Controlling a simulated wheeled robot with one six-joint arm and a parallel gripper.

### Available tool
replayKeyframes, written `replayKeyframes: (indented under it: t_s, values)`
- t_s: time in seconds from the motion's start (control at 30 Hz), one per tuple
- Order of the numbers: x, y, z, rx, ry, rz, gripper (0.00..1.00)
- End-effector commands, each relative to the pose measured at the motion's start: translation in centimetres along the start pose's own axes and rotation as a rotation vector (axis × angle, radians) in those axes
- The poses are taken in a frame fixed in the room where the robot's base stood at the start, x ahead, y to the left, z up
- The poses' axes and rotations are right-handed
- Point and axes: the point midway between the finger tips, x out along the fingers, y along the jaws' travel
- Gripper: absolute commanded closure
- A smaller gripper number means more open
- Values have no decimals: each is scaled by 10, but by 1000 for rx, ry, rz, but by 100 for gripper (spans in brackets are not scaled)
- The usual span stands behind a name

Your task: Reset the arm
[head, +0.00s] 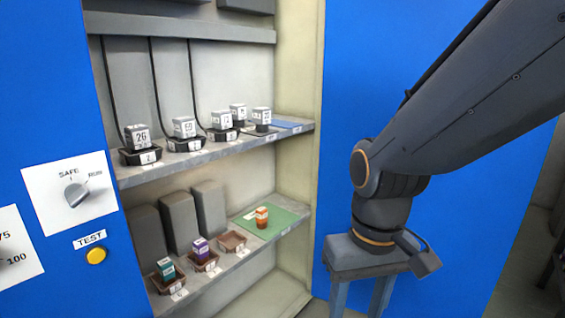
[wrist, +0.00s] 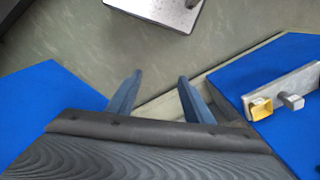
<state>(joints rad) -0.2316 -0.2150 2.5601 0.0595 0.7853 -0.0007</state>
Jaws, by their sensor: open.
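My gripper (wrist: 160,76) is open and empty in the wrist view, its two blue-grey fingers apart with floor showing between them. In the head view my gripper (head: 360,299) points down at the right, in front of a blue panel, and its fingertips are cut off by the lower edge. My arm comes in from the upper right and bends down at the wrist. The gripper is to the right of the open cabinet's shelves and apart from everything on them.
The cabinet's upper shelf (head: 215,146) holds several numbered blocks. The lower shelf has trays with a teal block (head: 166,269) and a purple block (head: 200,248), an empty tray (head: 232,242), and an orange block (head: 262,217) on a green mat (head: 285,218). A SAFE/RUN knob (head: 76,194) is at left.

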Motion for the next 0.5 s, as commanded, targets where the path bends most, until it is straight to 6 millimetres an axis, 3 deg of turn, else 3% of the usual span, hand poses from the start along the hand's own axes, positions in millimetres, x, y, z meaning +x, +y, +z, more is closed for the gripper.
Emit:
replayKeyframes:
  t_s: [0.5]
  values:
    - [-65,48,13,152,-7,30,53]
